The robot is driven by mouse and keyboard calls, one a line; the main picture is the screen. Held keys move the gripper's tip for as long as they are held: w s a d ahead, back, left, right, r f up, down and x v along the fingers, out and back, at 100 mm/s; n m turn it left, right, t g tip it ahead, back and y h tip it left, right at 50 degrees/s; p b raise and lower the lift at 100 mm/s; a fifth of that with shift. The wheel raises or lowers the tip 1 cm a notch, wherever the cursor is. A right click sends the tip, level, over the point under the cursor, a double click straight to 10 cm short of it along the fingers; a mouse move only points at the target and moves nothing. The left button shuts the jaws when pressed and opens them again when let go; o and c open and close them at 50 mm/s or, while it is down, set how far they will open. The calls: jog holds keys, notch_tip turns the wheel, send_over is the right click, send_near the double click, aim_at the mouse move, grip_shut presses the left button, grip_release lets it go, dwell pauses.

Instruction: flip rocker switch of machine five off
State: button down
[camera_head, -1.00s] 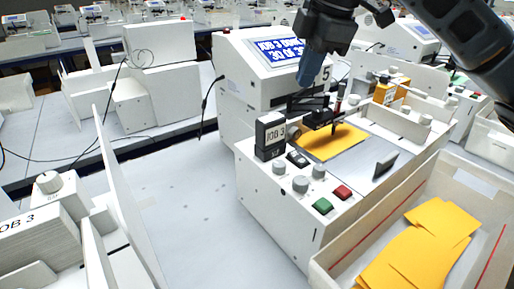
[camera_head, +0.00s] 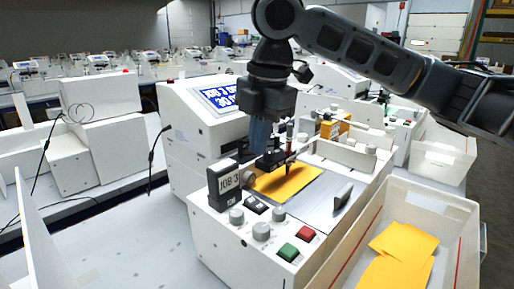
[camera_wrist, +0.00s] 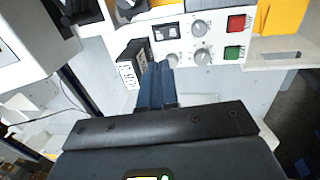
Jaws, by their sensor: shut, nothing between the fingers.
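The machine (camera_head: 172,131) is a white pen plotter with a lit blue screen (camera_head: 218,97) reading JOB 3. Its black rocker switch (camera_head: 255,204) is on the front panel beside a black JOB 3 box (camera_head: 224,184). The rocker switch also shows in the wrist view (camera_wrist: 166,32); which way it is tipped is too small to tell. My gripper (camera_head: 259,145) hangs above the machine with blue fingers pointing down. In the wrist view its fingers (camera_wrist: 157,68) are together and empty, below the rocker switch in the picture and apparently apart from it.
Grey knobs (camera_head: 261,231) and green (camera_head: 288,252) and red (camera_head: 306,234) buttons sit near the rocker switch. A pen carriage (camera_head: 270,160) stands over a yellow sheet (camera_head: 290,182). A white bin (camera_head: 440,208) with yellow sheets is at right.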

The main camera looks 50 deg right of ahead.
aim_at(252, 201)
jog(key=f, duration=0.4)
jog(key=w+f, duration=0.1)
jog(key=f, duration=0.6)
jog(key=shift+w+f, duration=0.3)
jog(key=shift+w, duration=0.05)
jog(key=shift+w+f, duration=0.1)
jog(key=shift+f, duration=0.15)
jog(key=shift+s, duration=0.2)
jog(key=shift+s+r+p, duration=0.1)
jog(key=shift+s+p, duration=0.3)
jog(key=shift+s, duration=0.2)
jog(key=shift+r, duration=0.15)
